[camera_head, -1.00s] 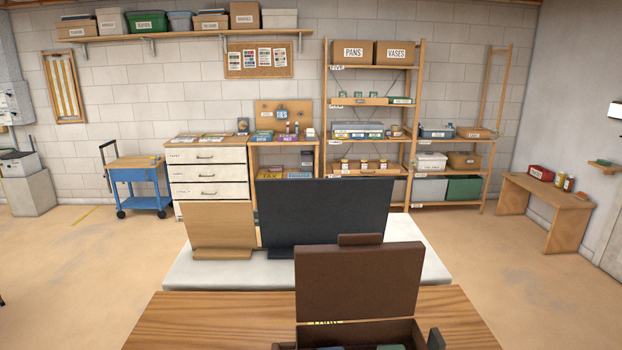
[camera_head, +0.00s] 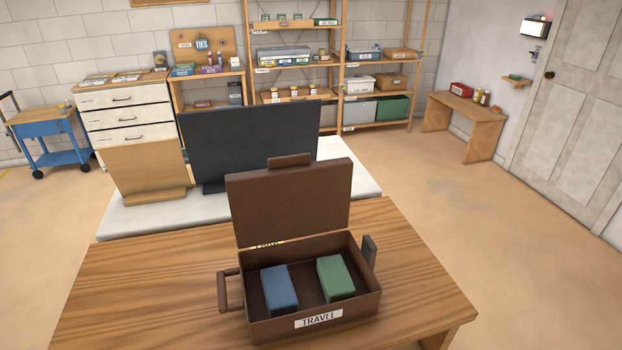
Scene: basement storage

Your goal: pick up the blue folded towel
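A blue folded block, which looks like the blue folded towel (camera_head: 280,288), lies in the left half of an open brown case (camera_head: 262,331) marked TRAVEL. A similar green folded block (camera_head: 336,279) lies to its right in the same case, with a narrow gap between them. The case stands on a wooden table, its lid (camera_head: 290,203) raised upright at the back. The blue towel's top and front are uncovered. Neither of my grippers shows in the head view.
The wooden table (camera_head: 140,300) has bare surface left of the case and a narrower strip to its right. A dark grey upright piece (camera_head: 369,252) stands at the case's right side. Behind are a black screen (camera_head: 250,145) and a white surface. Open floor lies to the right.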

